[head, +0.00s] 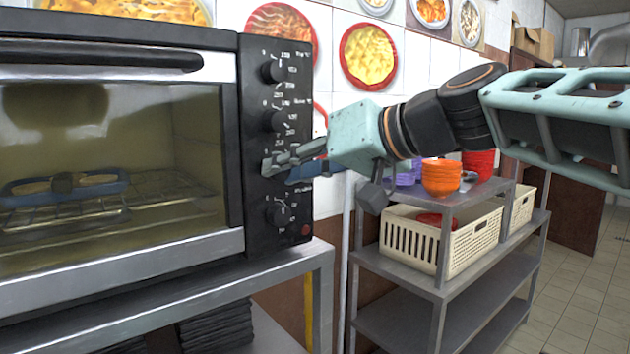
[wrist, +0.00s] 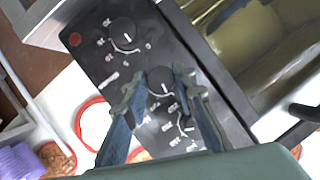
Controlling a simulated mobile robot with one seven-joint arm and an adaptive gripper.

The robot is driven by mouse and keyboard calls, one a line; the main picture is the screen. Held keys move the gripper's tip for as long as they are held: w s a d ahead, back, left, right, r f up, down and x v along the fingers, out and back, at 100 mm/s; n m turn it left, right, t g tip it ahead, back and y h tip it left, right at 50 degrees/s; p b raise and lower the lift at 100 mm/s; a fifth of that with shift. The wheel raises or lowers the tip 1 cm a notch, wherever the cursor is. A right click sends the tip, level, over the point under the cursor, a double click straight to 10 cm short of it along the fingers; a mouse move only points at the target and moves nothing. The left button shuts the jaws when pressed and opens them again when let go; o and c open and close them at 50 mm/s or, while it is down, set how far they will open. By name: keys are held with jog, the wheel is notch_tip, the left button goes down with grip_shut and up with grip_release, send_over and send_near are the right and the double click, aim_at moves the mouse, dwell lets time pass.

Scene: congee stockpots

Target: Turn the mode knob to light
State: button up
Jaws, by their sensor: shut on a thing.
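The oven's black control panel (head: 262,225) carries a column of knobs at the right of the oven in the head view. My gripper (head: 275,166) reaches in from the right at the third knob from the top, which its fingers hide there. In the wrist view this mode knob (wrist: 159,77) sits between the two fingertips of my gripper (wrist: 157,84), which are shut on its sides. A short pale mark shows on the knob. The printing around it is too small to read. The lowest knob (head: 279,214) stands clear below the fingers.
Two more knobs, the top one (head: 273,71) and the second (head: 275,121), sit above my gripper. A red lamp (head: 305,229) is at the panel's bottom. The oven door (head: 232,150) is closed. A metal shelf (head: 400,275) with a cream basket and orange bowls (head: 441,178) stands right.

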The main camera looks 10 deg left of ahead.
jog(key=m+y+b, duration=0.1)
jog(key=m, duration=0.1)
jog(key=m+g+y+b, duration=0.1)
jog(key=b, duration=0.1)
jog(key=shift+w+d+f+m, duration=0.1)
jog(key=shift+f+m, duration=0.2)
jog(key=shift+m, duration=0.1)
jog(key=shift+r+m+y+b, duration=0.1)
jog(key=shift+m+y+b, duration=0.4)
jog(key=shift+m+b, duration=0.3)
jog(key=o, duration=1.1)
jog(key=shift+o, duration=0.2)
jog(key=v, duration=1.2)
